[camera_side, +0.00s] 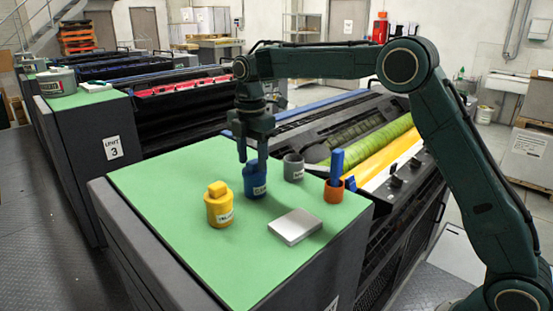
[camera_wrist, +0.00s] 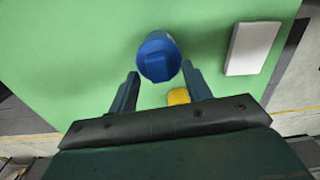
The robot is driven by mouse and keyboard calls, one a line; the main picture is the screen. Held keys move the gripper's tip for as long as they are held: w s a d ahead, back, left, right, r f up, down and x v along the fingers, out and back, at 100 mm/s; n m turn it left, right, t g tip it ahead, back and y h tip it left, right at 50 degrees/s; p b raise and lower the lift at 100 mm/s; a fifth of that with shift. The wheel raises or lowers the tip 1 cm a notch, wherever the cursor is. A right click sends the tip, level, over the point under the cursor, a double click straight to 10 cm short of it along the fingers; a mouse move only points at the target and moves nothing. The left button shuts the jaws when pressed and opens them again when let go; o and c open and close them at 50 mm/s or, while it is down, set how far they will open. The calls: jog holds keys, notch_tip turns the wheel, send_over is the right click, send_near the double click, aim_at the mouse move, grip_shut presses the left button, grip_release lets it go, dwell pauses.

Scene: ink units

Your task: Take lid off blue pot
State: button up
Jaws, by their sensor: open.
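In the wrist view my gripper (camera_wrist: 160,70) is open, with one finger on each side of the near part of the lid. I cannot tell whether either finger touches it.
A yellow lidded pot (camera_side: 219,208) stands to the left and nearer the side camera. A silver slab (camera_side: 294,227) lies in front. A grey pot (camera_side: 293,168) and an orange cup (camera_side: 333,192) holding a blue item are to the right. The green top (camera_side: 165,180) is clear at left.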

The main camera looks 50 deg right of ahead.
aim_at(252, 162)
jog(key=shift+f, duration=0.3)
jog(key=c, duration=1.1)
jog(key=shift+o, duration=0.2)
notch_tip(252, 162, up, 10)
dwell(0.8)
